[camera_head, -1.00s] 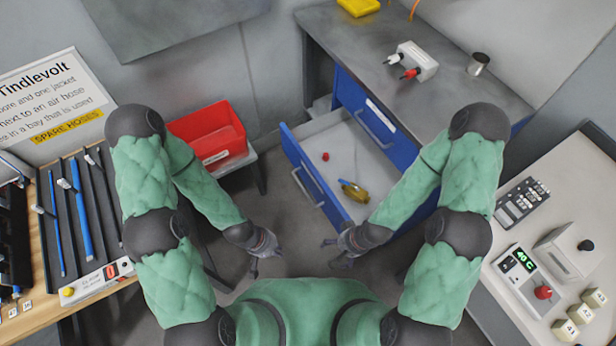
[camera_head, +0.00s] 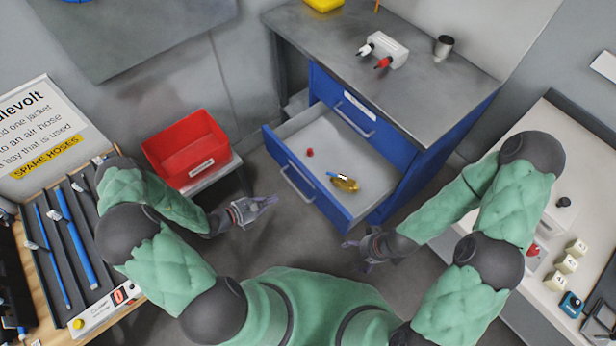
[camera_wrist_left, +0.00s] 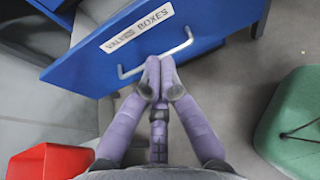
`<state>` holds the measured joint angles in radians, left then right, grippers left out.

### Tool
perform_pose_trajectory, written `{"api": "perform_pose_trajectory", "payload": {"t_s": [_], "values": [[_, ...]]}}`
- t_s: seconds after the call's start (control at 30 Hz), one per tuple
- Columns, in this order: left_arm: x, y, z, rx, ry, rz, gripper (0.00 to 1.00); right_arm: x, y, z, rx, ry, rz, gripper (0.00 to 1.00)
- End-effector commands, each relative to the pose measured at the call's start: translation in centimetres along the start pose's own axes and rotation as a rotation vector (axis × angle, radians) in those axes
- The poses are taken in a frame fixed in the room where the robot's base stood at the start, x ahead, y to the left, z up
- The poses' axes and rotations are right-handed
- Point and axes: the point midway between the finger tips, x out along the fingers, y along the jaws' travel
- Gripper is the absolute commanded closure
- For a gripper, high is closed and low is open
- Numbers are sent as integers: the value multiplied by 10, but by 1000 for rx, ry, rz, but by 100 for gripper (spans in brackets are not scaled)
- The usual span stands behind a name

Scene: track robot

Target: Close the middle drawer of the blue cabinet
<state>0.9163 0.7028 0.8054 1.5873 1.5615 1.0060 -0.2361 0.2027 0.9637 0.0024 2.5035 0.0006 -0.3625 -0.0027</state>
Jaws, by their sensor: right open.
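The blue cabinet (camera_head: 335,92) stands at the back centre in the head view. The drawer below its top one is pulled well out, with its blue front (camera_head: 325,205) facing my arms and a silver handle (camera_head: 299,184). In the left wrist view the drawer front (camera_wrist_left: 95,62), its handle (camera_wrist_left: 182,47) and a white label are close ahead. My left gripper (camera_head: 273,200) is shut and looks empty, its fingertips together just short of the front and handle; contact is not clear. My right gripper (camera_head: 349,249) is open and empty near the drawer's front right corner.
The drawer holds a yellow-handled tool (camera_head: 345,184) and a small red item (camera_head: 310,153). A red bin (camera_head: 188,148) on a small stand is left of the cabinet. A bench with hoses stands left; a white counter (camera_head: 487,262) stands right. Grey floor is free between.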

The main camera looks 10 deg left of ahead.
Motion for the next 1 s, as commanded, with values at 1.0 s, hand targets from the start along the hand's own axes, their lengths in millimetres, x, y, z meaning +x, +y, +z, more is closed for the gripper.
{"api": "perform_pose_trajectory", "payload": {"t_s": [1.0], "values": [[119, 36, 12, -25, -33, 96, 100, 26, 9, -1, 0, 0, 0, 10]]}}
